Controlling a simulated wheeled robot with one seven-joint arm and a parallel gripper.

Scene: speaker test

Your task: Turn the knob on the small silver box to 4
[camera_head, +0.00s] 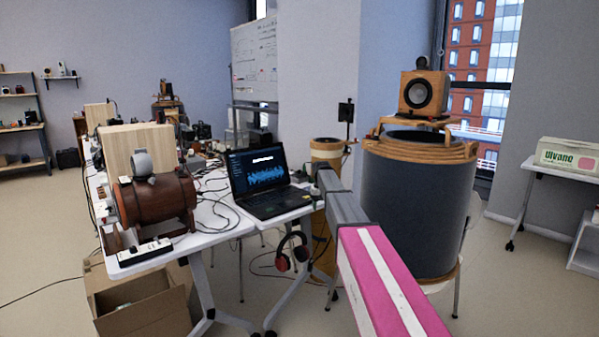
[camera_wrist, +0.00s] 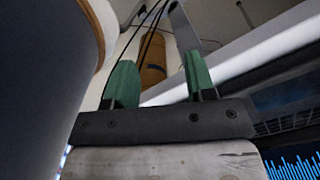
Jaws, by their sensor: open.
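I cannot make out the small silver box or its knob in either view. My gripper (camera_wrist: 160,80) shows in the wrist view with two green fingers spread apart and nothing between them. In the head view my pink and grey arm reaches forward to the right side of the laptop (camera_head: 262,180), and the fingers cannot be made out clearly there. The laptop's screen with a blue waveform also shows at the lower right of the wrist view (camera_wrist: 296,168).
The white table (camera_head: 215,222) holds a wooden barrel-like device (camera_head: 155,205), a power strip (camera_head: 150,252) and cables. Red headphones (camera_head: 291,252) hang at its edge. A large dark cylinder (camera_head: 412,215) with a speaker (camera_head: 424,93) on top stands right of my arm. A cardboard box (camera_head: 140,300) sits below.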

